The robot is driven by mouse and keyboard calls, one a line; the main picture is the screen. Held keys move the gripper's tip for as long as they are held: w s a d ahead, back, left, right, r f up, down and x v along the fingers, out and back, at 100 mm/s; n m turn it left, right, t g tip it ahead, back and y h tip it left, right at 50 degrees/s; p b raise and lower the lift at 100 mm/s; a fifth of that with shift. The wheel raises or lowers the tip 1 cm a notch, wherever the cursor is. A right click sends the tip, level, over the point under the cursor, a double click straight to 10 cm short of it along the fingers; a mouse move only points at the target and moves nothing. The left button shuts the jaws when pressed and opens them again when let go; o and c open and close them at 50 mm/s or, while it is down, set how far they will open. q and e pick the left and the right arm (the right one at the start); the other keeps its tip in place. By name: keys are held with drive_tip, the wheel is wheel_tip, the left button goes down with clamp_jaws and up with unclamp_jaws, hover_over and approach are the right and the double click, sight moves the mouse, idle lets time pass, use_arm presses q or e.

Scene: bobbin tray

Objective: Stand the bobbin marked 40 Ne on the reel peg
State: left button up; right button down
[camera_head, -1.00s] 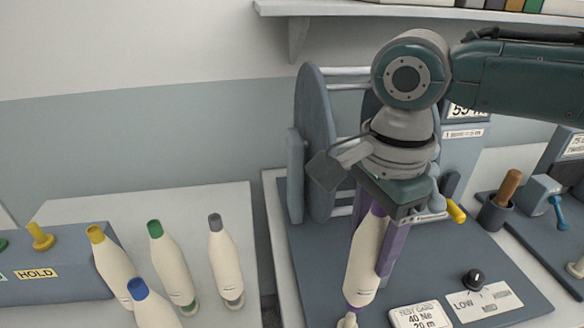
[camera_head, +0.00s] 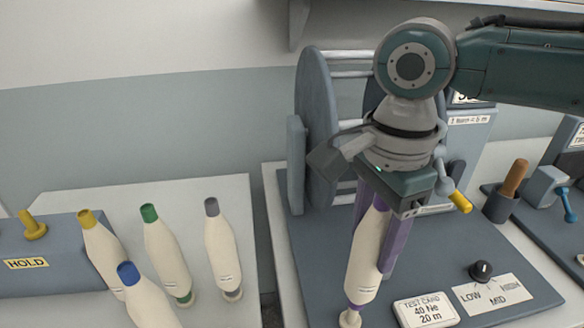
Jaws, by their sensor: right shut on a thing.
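My right gripper (camera_head: 378,240) points down over the blue-grey base of the reel machine (camera_head: 318,255). Its purple fingers are shut on a cream bobbin with a purple tip (camera_head: 366,262), which is held slightly tilted. The bobbin's lower end is near the front of the base, with a purple band and a small cream piece (camera_head: 350,318) under it. I cannot tell if that piece is the bobbin's foot or the reel peg, or whether they touch. A test card (camera_head: 424,310) on the base reads 40 Ne, 20 m. The bobbin's own mark is unreadable. My left gripper is out of view.
Bobbins with yellow (camera_head: 104,255), green (camera_head: 168,258), grey (camera_head: 222,255) and blue (camera_head: 148,300) tips stand at left by a HOLD block (camera_head: 60,283). The reel wheel (camera_head: 318,140) rises behind the gripper. A dial (camera_head: 481,270) and a wooden-handled tool (camera_head: 514,180) are at right.

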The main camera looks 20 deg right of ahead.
sight(382, 206)
drive_tip(key=shift+f, duration=0.2)
drive_tip(key=shift+f+b, duration=0.95)
drive_tip(key=shift+f, duration=1.65)
drive_tip(key=shift+c, duration=0.5)
unclamp_jaws()
wheel_tip(382, 206, up, 10)
